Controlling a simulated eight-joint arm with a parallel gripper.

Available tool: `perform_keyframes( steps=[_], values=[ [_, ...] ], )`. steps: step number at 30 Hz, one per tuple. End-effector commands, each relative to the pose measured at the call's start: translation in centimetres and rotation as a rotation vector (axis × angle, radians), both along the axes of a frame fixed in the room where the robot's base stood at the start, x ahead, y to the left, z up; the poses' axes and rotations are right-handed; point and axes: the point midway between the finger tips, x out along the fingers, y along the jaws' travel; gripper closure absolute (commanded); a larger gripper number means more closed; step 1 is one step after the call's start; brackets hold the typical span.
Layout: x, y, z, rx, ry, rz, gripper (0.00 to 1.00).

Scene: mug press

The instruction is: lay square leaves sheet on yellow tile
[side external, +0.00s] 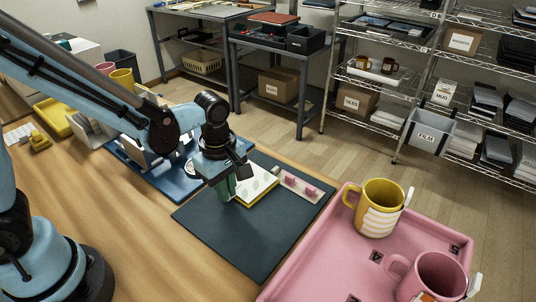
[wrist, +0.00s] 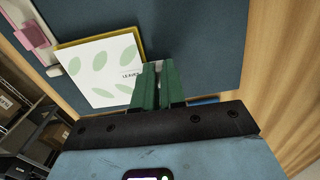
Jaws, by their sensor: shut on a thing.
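The square leaves sheet (side external: 256,183) is white with pale green leaf shapes and lettering. In the wrist view the sheet (wrist: 98,66) lies over the yellow tile (wrist: 139,38), whose yellow shows along two edges. The tile's yellow edge (side external: 263,198) also shows in the side view, on the dark mat. My gripper (side external: 230,190) is low at the sheet's left side there. In the wrist view its green fingers (wrist: 157,70) are shut on the sheet's lettered edge. The fingers hide that edge, and I cannot tell whether the sheet rests fully flat on the tile.
The dark mat (side external: 240,240) has free room in front. A pale strip with pink blocks (side external: 301,186) lies right of the tile. A pink tray (side external: 335,270) holds a yellow mug (side external: 381,206) and a pink mug (side external: 432,276). A blue rack (side external: 176,185) stands behind my gripper.

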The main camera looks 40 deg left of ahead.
Motion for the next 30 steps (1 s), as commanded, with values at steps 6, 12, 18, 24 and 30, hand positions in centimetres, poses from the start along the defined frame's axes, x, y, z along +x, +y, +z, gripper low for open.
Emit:
perform_keyframes(
  steps=[6,12,18,24,30],
  values=[
    [0.0,0.0,0.0,0.000,0.000,0.000,1.00],
    [0.0,0.0,0.0,0.000,0.000,0.000,0.65],
    [0.0,0.0,0.0,0.000,0.000,0.000,0.60],
    [0.0,0.0,0.3,0.000,0.000,0.000,0.60],
    [-0.1,0.0,2.3,0.000,0.000,0.000,0.60]
  ],
)
